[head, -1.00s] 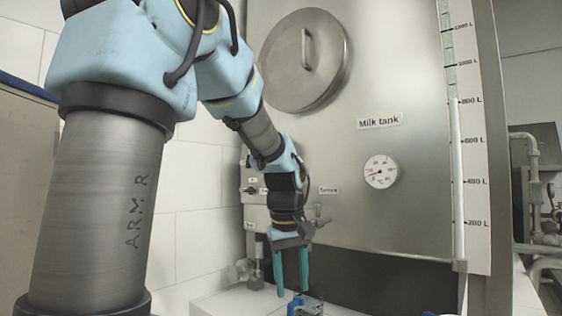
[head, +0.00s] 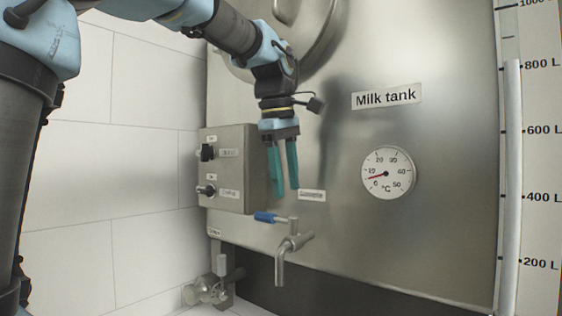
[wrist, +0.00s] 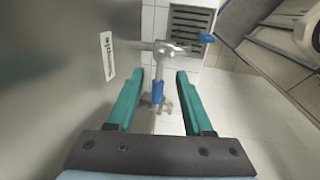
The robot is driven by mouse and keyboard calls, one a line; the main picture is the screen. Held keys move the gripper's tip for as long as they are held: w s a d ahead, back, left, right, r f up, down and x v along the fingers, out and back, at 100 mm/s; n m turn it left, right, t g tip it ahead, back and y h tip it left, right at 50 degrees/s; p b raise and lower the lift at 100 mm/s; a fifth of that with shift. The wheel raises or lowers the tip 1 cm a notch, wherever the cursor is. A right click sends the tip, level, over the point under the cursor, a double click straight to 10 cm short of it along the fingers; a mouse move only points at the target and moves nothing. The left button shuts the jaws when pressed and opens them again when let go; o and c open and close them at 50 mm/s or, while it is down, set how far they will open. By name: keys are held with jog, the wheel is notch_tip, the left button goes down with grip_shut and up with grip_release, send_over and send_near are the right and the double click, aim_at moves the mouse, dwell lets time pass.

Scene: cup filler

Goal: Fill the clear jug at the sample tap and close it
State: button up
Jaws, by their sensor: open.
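My gripper (head: 281,190) is open and empty, its two teal fingers pointing down in front of the tank wall. In the head view the sample tap (head: 290,245), a metal spout with a blue lever (head: 265,217), is just below the fingertips. In the wrist view the lever (wrist: 158,92) shows between the fingers, farther down along the view, with the metal tap (wrist: 170,47) beyond it. I cannot tell whether the fingers touch the lever. A small blue part (wrist: 207,38) lies beyond the tap, unclear what it belongs to. I cannot make out the clear jug.
The steel milk tank (head: 430,170) fills the background, with a dial gauge (head: 388,173). A switch box (head: 228,168) is left of my gripper and a lower valve (head: 205,290) is below it. A dark grate (wrist: 190,28) lies below in the wrist view.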

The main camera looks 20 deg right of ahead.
aim_at(290, 220)
jog(key=f, duration=0.4)
jog(key=d+f+p, duration=0.1)
jog(key=f, duration=0.1)
jog(key=shift+w+d+f, duration=0.1)
jog(key=shift+w+f, duration=0.2)
jog(key=shift+f, duration=0.05)
jog(key=shift+c, duration=0.2)
grip_shut()
